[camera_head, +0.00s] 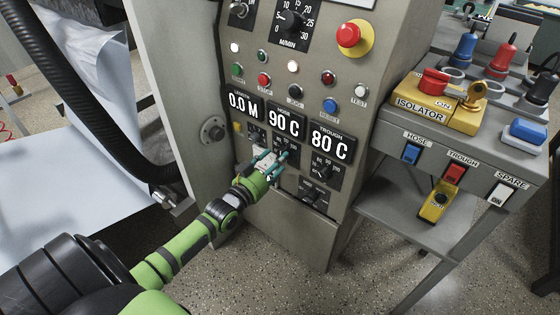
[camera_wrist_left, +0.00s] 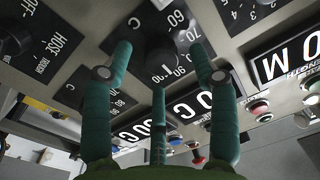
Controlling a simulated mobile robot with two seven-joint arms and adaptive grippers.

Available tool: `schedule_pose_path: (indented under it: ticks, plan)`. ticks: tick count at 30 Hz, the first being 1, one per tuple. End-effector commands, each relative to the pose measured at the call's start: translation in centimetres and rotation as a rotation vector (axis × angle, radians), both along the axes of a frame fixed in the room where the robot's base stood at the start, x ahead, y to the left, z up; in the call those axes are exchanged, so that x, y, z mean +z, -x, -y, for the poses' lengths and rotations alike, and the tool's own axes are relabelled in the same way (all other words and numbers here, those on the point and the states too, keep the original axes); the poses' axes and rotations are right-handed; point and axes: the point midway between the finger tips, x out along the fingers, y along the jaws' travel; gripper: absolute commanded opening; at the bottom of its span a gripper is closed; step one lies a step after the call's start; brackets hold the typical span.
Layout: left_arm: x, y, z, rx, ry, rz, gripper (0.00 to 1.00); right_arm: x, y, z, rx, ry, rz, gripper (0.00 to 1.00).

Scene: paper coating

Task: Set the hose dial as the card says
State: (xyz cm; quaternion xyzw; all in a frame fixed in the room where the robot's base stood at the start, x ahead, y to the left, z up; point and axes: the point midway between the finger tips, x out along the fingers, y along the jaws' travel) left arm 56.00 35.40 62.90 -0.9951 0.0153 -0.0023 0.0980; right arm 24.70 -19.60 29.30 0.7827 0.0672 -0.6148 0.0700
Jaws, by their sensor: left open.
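The hose dial is a black knob on a black temperature plate (camera_head: 291,147), under the middle display (camera_head: 285,121), which reads 90 C. My left gripper (camera_head: 272,159) is in front of this plate and covers part of it. In the left wrist view the knob (camera_wrist_left: 160,56) sits between the spread green fingers of the left gripper (camera_wrist_left: 162,62), with numbers such as 60 and 70 around it. The fingers are open; I cannot tell whether they touch the knob. Its pointer is hard to read. I see no card. My right gripper is not in view.
The trough display (camera_head: 330,143) reads 80 C, with its own dial (camera_head: 324,173) below. A length display (camera_head: 243,106) reads 0.0 M. Buttons and a red emergency stop (camera_head: 349,35) are above. A side shelf at right holds an isolator box (camera_head: 428,107) and rocker switches.

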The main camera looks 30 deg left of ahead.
Motion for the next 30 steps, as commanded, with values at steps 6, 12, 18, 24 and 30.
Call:
schedule_pose_path:
  ticks: [6, 12, 18, 24, 30]
  plan:
    - [-0.1, -1.6, 0.0, 0.0, 0.0, -0.001, 0.59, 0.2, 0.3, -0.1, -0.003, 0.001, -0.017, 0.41]
    - [-0.1, -1.7, 0.0, 0.0, 0.0, -0.002, 0.59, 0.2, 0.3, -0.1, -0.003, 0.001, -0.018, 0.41]
    - [-0.1, -1.7, 0.0, 0.001, 0.0, -0.003, 0.03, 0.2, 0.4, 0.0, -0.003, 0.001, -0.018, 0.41]
    - [-0.2, -1.6, 0.0, 0.0, 0.001, -0.006, 0.03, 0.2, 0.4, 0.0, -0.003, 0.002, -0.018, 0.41]
    - [-0.3, -1.6, 0.0, 0.001, 0.034, -0.012, 0.03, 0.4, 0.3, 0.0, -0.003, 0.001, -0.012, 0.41]
